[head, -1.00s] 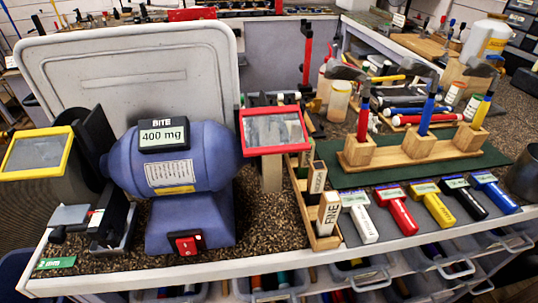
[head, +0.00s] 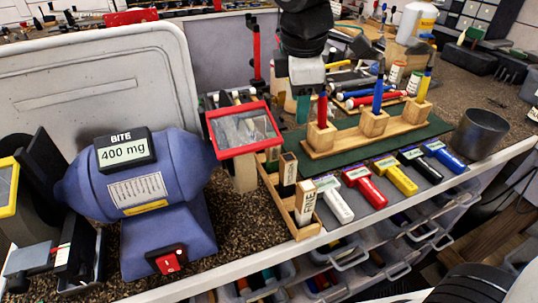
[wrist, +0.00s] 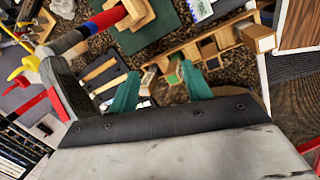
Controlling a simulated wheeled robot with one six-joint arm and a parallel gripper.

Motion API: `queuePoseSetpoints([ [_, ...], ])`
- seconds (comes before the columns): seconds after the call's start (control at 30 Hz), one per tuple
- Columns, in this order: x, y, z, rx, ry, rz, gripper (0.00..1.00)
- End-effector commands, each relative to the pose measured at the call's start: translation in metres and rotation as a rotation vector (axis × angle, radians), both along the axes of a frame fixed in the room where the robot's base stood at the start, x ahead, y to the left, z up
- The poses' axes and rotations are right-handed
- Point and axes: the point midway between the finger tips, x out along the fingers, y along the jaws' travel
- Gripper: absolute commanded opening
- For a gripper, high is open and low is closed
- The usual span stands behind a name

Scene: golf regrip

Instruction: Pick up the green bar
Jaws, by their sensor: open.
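My gripper (wrist: 160,71) is open in the wrist view, with two teal fingers apart. Between and beyond the fingers, nearer the right one, is a small block with a green face, which looks like the green bar (wrist: 173,74). It stands at the end of the wooden tray, and nothing is gripped. In the head view my gripper (head: 302,108) points down behind the tray, right of the red-framed shield. I cannot make out the green bar clearly there.
The wooden tray (head: 273,200) also holds a white FINE bar (head: 305,203) and a dark bar (head: 288,172). The blue grinder (head: 140,185) and red-framed shield (head: 243,128) stand left. Wooden blocks with upright tools (head: 373,122) stand right. Coloured-handled tools lie in front.

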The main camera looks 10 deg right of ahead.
Motion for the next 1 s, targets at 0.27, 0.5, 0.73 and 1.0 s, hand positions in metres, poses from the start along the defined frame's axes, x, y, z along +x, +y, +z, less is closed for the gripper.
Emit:
queuePoseSetpoints([
  [0.27,0.015,0.048,-0.040,-0.007,0.146,0.302,0.49],
  [0.5,0.009,0.052,-0.069,0.033,0.225,0.340,0.49],
  [0.73,0.007,0.053,-0.095,0.032,0.225,0.338,0.49],
  [1.0,0.007,0.055,-0.131,0.032,0.223,0.337,0.49],
])
